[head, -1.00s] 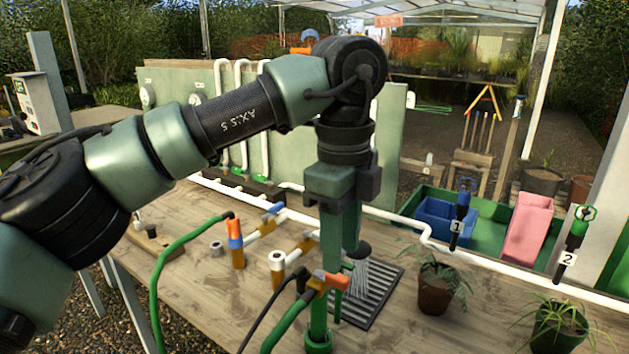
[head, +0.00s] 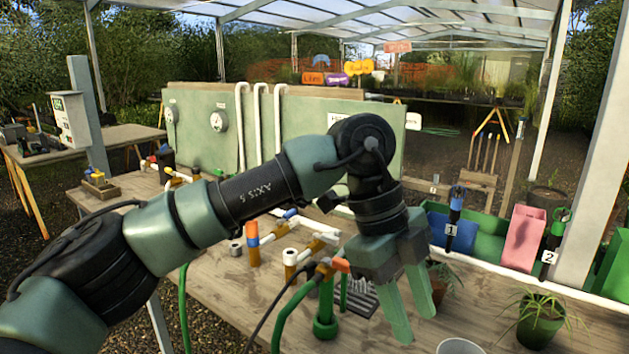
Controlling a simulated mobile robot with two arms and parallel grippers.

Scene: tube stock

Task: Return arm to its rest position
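My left arm comes in from the left, and its gripper (head: 414,326) hangs over the right part of the wooden bench, fingers pointing down. Its two green fingers stand apart with a gap between them, and I see nothing held. Just left of it is an upright green pipe (head: 325,305) with an orange-handled tap (head: 339,265) and hoses. The gripper partly hides the dark drain grate (head: 362,298) and a potted plant (head: 440,285) behind it. The spray head is not visible. My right gripper is out of view.
Pipe fittings with orange (head: 252,243) and white (head: 290,262) ends stand on the bench (head: 215,290). A second potted plant (head: 540,318) and a pale cup (head: 459,346) are at front right.

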